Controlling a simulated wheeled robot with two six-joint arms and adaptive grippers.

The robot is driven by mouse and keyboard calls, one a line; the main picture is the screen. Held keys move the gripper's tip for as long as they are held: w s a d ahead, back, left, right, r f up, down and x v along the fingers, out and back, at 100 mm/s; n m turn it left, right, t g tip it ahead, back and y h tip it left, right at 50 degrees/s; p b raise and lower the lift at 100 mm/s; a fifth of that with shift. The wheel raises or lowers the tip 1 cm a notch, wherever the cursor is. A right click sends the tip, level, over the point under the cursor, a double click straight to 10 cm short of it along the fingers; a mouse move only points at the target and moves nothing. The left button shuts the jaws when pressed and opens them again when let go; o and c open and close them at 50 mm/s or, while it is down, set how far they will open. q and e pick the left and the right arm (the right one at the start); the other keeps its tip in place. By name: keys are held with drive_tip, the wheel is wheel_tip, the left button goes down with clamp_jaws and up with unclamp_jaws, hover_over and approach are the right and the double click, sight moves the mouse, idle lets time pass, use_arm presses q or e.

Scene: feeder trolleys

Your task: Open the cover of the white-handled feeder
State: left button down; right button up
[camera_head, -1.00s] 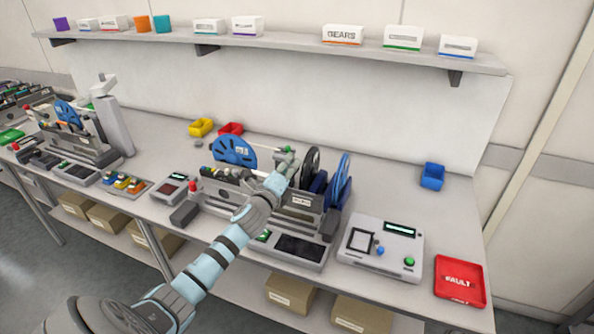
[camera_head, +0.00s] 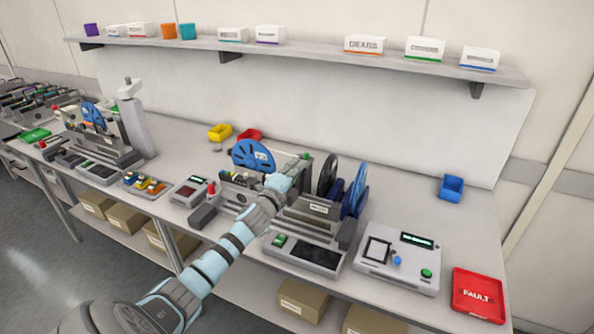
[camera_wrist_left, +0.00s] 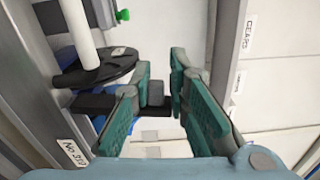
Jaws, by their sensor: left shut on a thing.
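The feeder trolley (camera_head: 318,208) stands on the bench with blue and black reels in it. My left gripper (camera_head: 296,176) is over its middle, between the left blue reel (camera_head: 253,155) and the black reel (camera_head: 328,174). In the left wrist view the teal fingers (camera_wrist_left: 163,93) are shut on a dark handle-like part (camera_wrist_left: 154,100) of the feeder. A white rod (camera_wrist_left: 80,35) on a black disc stands beside the left finger. The fingers and arm hide part of the feeder; I cannot make out the cover's edges. My right gripper is out of view.
A tester box (camera_head: 398,262) and a red fault tray (camera_head: 479,294) are to the right. A blue bin (camera_head: 451,188) stands behind them. Yellow (camera_head: 220,132) and red bins stand behind the feeder. A shelf (camera_head: 300,55) with labelled boxes runs above.

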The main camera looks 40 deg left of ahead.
use_arm(q)
drive_tip(key=shift+f, duration=0.35)
drive_tip(key=c, duration=1.7)
unclamp_jaws()
drive_tip(key=shift+o, duration=0.3)
drive_tip(key=shift+w+a, duration=0.15)
drive_tip(key=shift+a, duration=0.05)
drive_tip(key=v, duration=1.2)
